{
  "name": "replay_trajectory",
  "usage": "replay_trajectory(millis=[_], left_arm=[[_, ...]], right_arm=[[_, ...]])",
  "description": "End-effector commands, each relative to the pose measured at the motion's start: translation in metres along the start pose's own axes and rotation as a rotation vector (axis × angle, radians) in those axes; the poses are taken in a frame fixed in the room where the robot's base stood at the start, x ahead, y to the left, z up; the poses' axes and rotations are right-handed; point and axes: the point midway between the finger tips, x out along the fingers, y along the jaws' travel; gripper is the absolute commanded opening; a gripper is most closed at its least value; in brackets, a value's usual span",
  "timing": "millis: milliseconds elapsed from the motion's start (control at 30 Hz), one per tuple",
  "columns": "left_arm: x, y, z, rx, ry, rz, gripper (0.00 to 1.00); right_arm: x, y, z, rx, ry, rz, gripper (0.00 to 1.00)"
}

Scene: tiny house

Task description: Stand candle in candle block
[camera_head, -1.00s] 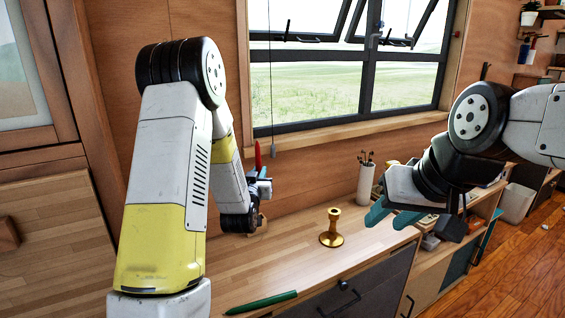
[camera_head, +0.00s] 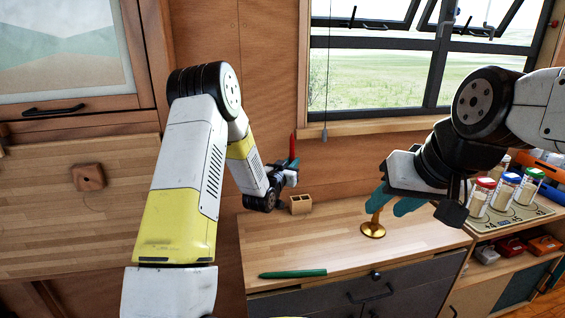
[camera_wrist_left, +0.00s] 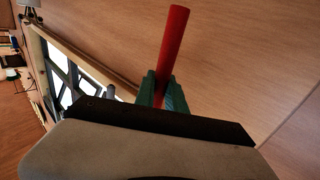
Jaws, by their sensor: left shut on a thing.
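A red candle (camera_head: 292,147) is held upright in my left gripper (camera_head: 286,172). In the left wrist view the candle (camera_wrist_left: 171,45) rises between the green fingers (camera_wrist_left: 162,92), which are shut on it. The wooden candle block (camera_head: 300,204), with openings in its top, stands on the counter against the back wall. It is just below and slightly right of my left gripper, apart from the candle. My right gripper (camera_head: 394,203) is open. Its teal fingers overlap the top of a gold candlestick (camera_head: 374,229) in the head view; contact cannot be told.
A green candle (camera_head: 292,273) lies near the counter's front edge. The wooden counter (camera_head: 335,240) is clear between it and the candlestick. Spice jars (camera_head: 504,191) stand at the right. A window (camera_head: 400,75) is in the back wall.

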Motion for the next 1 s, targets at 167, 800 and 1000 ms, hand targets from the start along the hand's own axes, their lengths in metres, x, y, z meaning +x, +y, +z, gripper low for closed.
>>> replay_trajectory(millis=[167,800,1000], left_arm=[[0.026,0.018,0.014,0.006,0.0,0.076,0.0],[0.05,0.037,0.045,0.018,0.0,0.156,0.0],[0.05,0.037,0.06,0.019,0.001,0.155,0.0]], right_arm=[[0.0,0.0,0.0,0.0,0.0,0.0,0.39],[0.0,0.0,0.0,0.0,0.0,0.0,0.39],[0.0,0.0,0.0,0.0,0.0,0.0,0.39]])
